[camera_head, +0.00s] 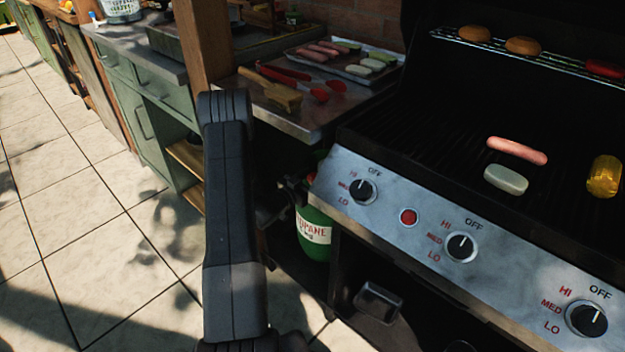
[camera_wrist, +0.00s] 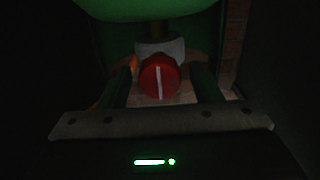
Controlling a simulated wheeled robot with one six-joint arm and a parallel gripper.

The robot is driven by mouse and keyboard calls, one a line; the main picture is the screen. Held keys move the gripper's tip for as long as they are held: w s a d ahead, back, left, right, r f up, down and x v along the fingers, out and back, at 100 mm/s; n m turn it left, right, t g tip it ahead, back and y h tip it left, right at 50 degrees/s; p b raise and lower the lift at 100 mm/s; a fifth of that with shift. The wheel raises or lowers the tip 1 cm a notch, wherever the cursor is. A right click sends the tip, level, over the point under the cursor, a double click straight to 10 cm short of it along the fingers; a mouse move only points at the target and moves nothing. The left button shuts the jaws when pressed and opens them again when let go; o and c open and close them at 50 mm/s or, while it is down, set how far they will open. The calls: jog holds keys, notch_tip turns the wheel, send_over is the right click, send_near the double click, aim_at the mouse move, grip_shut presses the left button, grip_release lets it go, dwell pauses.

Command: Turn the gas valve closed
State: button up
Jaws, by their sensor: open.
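The gas valve is a round red knob (camera_wrist: 158,78) with a white line, which runs nearly upright in the wrist view. It sits by a pale collar on a green tank. My gripper (camera_wrist: 163,70) is open, with one dark finger on each side of the knob. I cannot tell whether either finger touches it. In the head view the green propane tank (camera_head: 314,236) stands in shade under the side counter, left of the grill. The valve is hidden there by my arm and the shadow.
The grill's control panel (camera_head: 400,232) with several black knobs juts out to the right of the tank. The metal side counter (camera_head: 300,118) with tongs and a tray of food lies above it. A wooden post (camera_head: 195,45) rises behind my arm. Tiled floor is clear at left.

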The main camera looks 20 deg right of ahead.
jog(key=shift+d, duration=0.15)
jog(key=c, duration=1)
jog(key=shift+o, duration=0.2)
